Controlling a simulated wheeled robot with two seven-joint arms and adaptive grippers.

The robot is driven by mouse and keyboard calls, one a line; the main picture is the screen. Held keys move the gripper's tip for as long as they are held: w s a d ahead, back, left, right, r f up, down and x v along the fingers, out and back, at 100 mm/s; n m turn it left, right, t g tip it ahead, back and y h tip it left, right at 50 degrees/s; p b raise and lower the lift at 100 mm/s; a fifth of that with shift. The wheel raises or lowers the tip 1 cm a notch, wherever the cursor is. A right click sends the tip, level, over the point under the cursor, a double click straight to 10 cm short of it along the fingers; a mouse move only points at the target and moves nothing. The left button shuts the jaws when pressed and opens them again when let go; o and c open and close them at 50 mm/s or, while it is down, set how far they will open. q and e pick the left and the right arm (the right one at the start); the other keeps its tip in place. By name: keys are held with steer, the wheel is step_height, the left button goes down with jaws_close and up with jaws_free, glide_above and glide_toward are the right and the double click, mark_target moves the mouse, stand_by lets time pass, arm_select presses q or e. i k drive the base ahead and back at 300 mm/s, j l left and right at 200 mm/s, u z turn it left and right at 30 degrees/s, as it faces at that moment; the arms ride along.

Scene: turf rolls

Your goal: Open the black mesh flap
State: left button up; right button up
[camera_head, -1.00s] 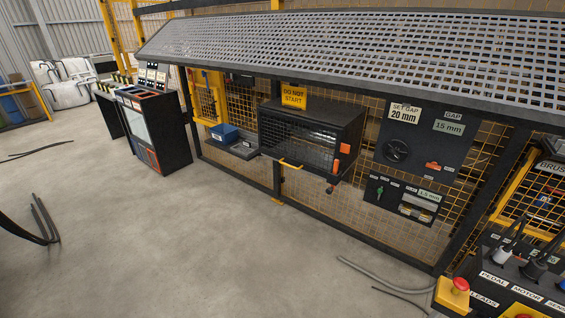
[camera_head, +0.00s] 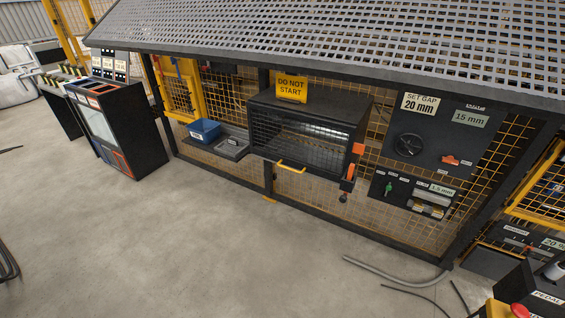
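The black mesh flap (camera_head: 300,140) is the front of a black box (camera_head: 335,104) fixed to the yellow mesh fence. It appears closed. A yellow handle (camera_head: 291,168) sits along its lower edge. Orange parts (camera_head: 351,171) are at the box's right side. A yellow "DO NOT START" sign (camera_head: 291,89) stands at the top of the box. Neither of my grippers is in view.
A shelf with a blue bin (camera_head: 204,130) is left of the box. A gap-setting panel (camera_head: 428,137) is to the right. A black cabinet (camera_head: 122,130) stands at left. Grey hoses (camera_head: 390,272) lie on the floor at lower right; the middle floor (camera_head: 200,240) is clear.

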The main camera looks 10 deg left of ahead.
mark_target(358, 148)
steer(key=i+j, duration=0.4)
steer(key=i, duration=0.15)
steer(key=i+j, duration=0.4)
steer(key=i, duration=0.2)
